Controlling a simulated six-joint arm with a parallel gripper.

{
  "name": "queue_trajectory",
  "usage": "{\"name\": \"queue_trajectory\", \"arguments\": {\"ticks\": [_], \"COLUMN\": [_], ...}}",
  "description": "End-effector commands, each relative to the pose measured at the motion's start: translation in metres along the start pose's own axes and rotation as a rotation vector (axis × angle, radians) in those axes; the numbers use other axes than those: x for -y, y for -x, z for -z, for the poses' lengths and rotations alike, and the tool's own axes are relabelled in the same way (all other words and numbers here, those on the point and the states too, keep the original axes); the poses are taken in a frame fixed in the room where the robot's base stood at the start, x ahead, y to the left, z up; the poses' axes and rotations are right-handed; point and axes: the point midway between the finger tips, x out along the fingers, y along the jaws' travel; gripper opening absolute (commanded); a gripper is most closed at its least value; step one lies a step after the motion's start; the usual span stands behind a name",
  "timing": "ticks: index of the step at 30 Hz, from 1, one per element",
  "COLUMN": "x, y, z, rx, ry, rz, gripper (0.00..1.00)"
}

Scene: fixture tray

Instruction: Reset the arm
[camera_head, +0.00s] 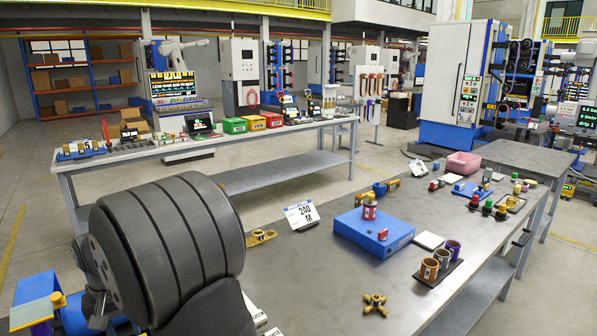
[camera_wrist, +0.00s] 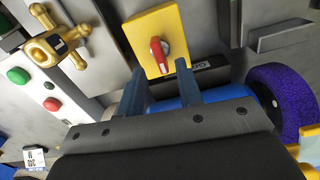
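My gripper (camera_wrist: 160,72) shows in the wrist view with its two blue-grey fingers apart and nothing clearly held between them. The fingertips point toward a red rotary handle (camera_wrist: 159,55) on a yellow plate (camera_wrist: 175,22). Whether they touch it I cannot tell. In the head view my dark, thick arm fills the lower left, and the gripper cannot be made out clearly there.
The near table holds a blue fixture block (camera_head: 355,230), an orange-and-purple cup set (camera_head: 438,262), a brass valve handle (camera_head: 375,304), a sign (camera_head: 301,214) and a pink bin (camera_head: 463,163). The grey tabletop (camera_head: 320,275) has bare room. The wrist view shows a brass handle (camera_wrist: 55,38), a button box (camera_wrist: 50,95) and a purple ring (camera_wrist: 285,95).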

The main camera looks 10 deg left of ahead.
Motion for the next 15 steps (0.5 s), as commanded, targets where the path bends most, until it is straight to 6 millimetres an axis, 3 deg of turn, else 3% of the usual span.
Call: {"name": "queue_trajectory", "arguments": {"ticks": [15], "x": [0.000], "y": [0.106], "z": [0.001], "rx": [-0.003], "ry": [0.001], "rz": [0.001], "gripper": [0.33]}}
